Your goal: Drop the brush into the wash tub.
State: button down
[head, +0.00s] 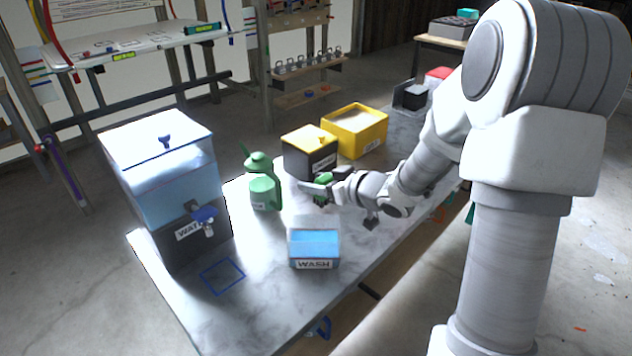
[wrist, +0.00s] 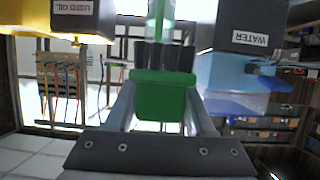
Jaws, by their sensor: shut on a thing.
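The wash tub (head: 314,264) is a small box labelled WASH with blue inside, standing on the bench in the head view. My gripper (head: 322,188) is above the bench, behind the tub in the picture and apart from it. It is shut on a green block-like thing, which I take as the brush (head: 322,198). In the wrist view the brush (wrist: 160,98) sits between the two fingers of my gripper (wrist: 160,115), with a dark part beyond it that may be bristles. The fingers partly hide the brush in the head view. The tub is not clear in the wrist view.
A water dispenser (head: 170,185) stands left on the bench (head: 262,315), with a blue outlined square (head: 222,276) before it. A green can (head: 263,193), a black box with a yellow top (head: 309,155) and a yellow bin (head: 356,135) stand behind. Bench space around the tub is clear.

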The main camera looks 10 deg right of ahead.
aim_at(314, 200)
jog(key=shift+w+a+f, duration=0.15)
jog(key=shift+w+a, duration=0.1)
jog(key=shift+w, duration=0.2)
notch_tip(314, 200, down, 6)
jog(key=b, duration=0.6)
jog(key=shift+r, duration=0.2)
jog(key=shift+c, duration=0.9)
grip_release()
jog(key=p+v, duration=0.4)
jog(key=v, duration=1.3)
jog(key=shift+s, duration=0.2)
jog(key=shift+r, duration=0.1)
